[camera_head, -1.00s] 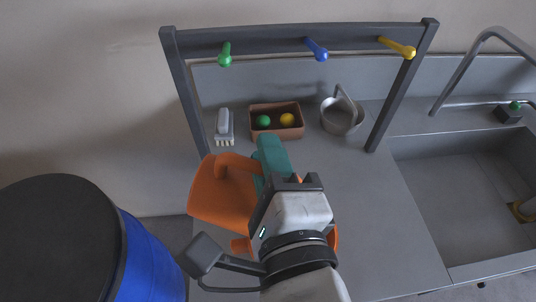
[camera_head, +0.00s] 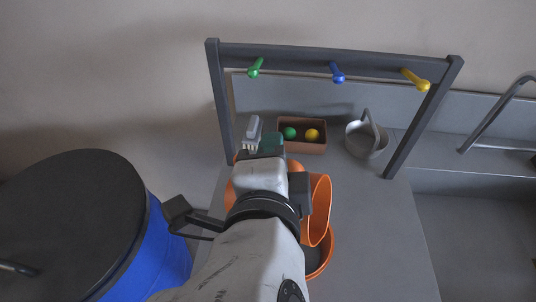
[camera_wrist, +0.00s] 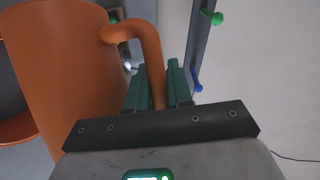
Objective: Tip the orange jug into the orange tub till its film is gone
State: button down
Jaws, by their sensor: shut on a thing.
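My gripper (camera_head: 270,146), with green fingers, is shut on the handle of the orange jug (camera_head: 319,208). In the wrist view the handle passes between the fingers (camera_wrist: 158,88), with the jug's body (camera_wrist: 68,75) to the left. In the head view the jug is tilted, its mouth end to the right of my wrist, over or beside the orange tub (camera_head: 328,258). My arm hides much of the jug and the tub's left side. The tub's dark inside shows in part. The jug's inside and any film or flow cannot be made out.
A tan box (camera_head: 303,145) with green and yellow balls, a brush (camera_head: 253,130) and a metal pot (camera_head: 367,138) stand behind. A rack (camera_head: 300,55) with coloured pegs spans above. A blue barrel (camera_head: 155,250) is left, a sink (camera_head: 475,230) right. The counter (camera_head: 380,235) right of the tub is clear.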

jog(key=r+n+p, duration=0.1)
jog(key=p, duration=0.2)
jog(key=shift+r+n+g+h+p, duration=0.3)
jog(key=shift+n+g+h+p, duration=0.1)
jog(key=shift+p, duration=0.85)
jog(key=n+h+p, duration=0.1)
jog(key=p, duration=0.3)
jog(key=r+n+g+h+p, duration=0.1)
jog(key=n+p, duration=0.1)
jog(key=p, duration=0.3)
jog(key=shift+r+n, duration=0.15)
jog(key=shift+n, duration=0.15)
jog(key=n+h+p, duration=0.2)
jog(key=p, duration=0.1)
jog(key=shift+r+g, duration=0.35)
jog(key=shift+g, duration=0.05)
jog(key=shift+f+n+h, duration=0.15)
jog(key=shift+n+h, duration=0.35)
jog(key=shift+n, duration=0.2)
jog(key=shift+n+h, duration=0.3)
jog(key=shift+s, duration=0.1)
